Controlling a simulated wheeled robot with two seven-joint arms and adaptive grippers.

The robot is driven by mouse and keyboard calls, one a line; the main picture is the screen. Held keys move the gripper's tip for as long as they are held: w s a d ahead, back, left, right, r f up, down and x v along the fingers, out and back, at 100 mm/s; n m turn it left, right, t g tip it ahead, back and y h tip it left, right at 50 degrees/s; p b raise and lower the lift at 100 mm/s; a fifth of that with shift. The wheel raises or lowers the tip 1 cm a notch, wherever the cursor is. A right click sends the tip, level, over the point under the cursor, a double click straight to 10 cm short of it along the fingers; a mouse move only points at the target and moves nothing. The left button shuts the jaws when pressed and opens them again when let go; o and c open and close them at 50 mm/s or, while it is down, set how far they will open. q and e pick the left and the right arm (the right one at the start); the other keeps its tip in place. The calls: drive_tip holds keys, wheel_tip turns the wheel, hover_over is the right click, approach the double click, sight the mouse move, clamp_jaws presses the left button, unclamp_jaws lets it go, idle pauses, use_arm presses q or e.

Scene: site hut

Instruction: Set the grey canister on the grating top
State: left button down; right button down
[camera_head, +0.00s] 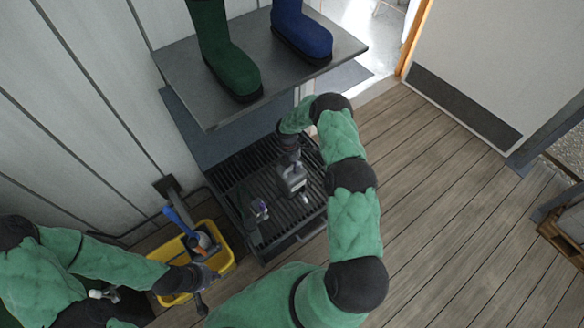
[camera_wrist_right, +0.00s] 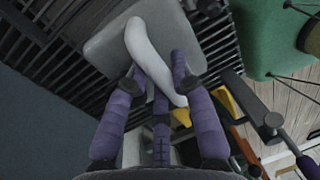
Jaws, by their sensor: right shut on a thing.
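The grey canister (camera_head: 292,179) is over the grating top (camera_head: 230,172), in its right part. In the right wrist view the canister (camera_wrist_right: 105,45) is a rounded grey body with a pale curved handle. My right gripper (camera_head: 290,163) is shut on it, and its fingers (camera_wrist_right: 155,85) close around the handle in the wrist view. Bars of the grating show behind the canister there. I cannot tell whether the canister's base touches the bars. My left gripper (camera_head: 208,290) is beside the yellow bucket, with its dark fingers apart and nothing seen between them.
A yellow bucket (camera_head: 226,262) with blue-handled tools is at the grating's left. A grey shelf (camera_head: 180,70) with green and blue boots overhangs behind. Plank floor lies clear at right.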

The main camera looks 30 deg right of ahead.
wheel_tip(320, 180, down, 2)
drive_tip(key=shift+f+b, duration=0.1)
drive_tip(key=shift+b, duration=0.3)
drive_tip(key=c, duration=1.1)
unclamp_jaws()
drive_tip(key=shift+s, duration=0.1)
drive_tip(key=shift+o, duration=0.2)
drive_tip(key=r+p, duration=0.1)
drive_tip(key=r, duration=0.1)
drive_tip(key=r+p, duration=0.1)
drive_tip(key=r, duration=0.2)
drive_tip(key=w+r+p, duration=0.1)
drive_tip(key=r, duration=0.1)
drive_tip(key=shift+a+r, duration=0.15)
drive_tip(key=shift+r, duration=0.1)
